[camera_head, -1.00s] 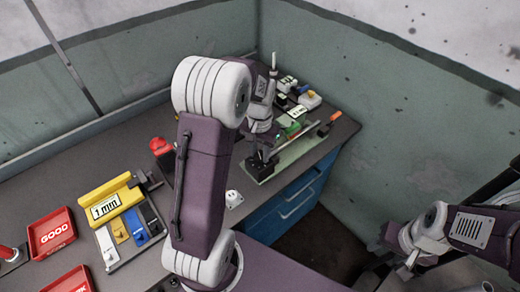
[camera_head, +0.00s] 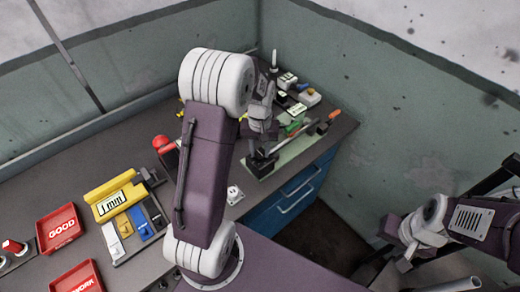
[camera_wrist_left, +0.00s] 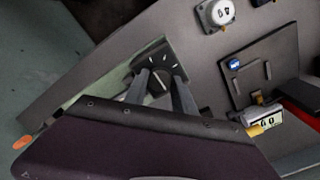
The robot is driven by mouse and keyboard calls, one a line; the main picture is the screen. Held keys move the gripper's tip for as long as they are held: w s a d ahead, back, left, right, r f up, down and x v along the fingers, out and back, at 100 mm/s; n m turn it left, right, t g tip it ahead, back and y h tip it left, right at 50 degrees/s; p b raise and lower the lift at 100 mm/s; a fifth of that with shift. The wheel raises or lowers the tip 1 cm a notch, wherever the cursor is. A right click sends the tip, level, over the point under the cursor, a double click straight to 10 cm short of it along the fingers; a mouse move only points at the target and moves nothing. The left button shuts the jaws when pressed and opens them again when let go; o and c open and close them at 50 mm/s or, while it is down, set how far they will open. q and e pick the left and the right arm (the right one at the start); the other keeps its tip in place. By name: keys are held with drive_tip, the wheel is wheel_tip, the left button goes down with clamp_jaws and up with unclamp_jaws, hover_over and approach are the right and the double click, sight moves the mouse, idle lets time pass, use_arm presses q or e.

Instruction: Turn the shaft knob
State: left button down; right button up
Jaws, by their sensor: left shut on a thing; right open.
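The shaft knob (camera_wrist_left: 158,82) is a dark round part with a face carrying pale tick marks, seen in the left wrist view. My left gripper (camera_wrist_left: 160,90) has one finger on each side of it and is shut on it. In the head view, my left gripper (camera_head: 262,150) reaches down to a black block (camera_head: 262,166) on a pale green strip (camera_head: 290,153) at the bench's right end; the knob itself is mostly hidden there. My right gripper (camera_head: 405,262) is at the lower right, open, away from the bench.
Blue drawers (camera_head: 290,200) are under the bench. A yellow 1 mm holder (camera_head: 112,198), a red GOOD tray (camera_head: 58,228) and a second red tray (camera_head: 78,278) lie at left. A white socket (camera_head: 235,194) sits near the front edge. Small devices (camera_head: 308,97) crowd the back corner.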

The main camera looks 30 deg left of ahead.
sight(260, 153)
use_arm(q)
drive_tip(key=shift+w, duration=0.1)
drive_tip(key=c, duration=1)
unclamp_jaws()
drive_tip(key=shift+c, duration=0.2)
drive_tip(key=shift+r, duration=0.1)
wheel_tip(260, 153, up, 9)
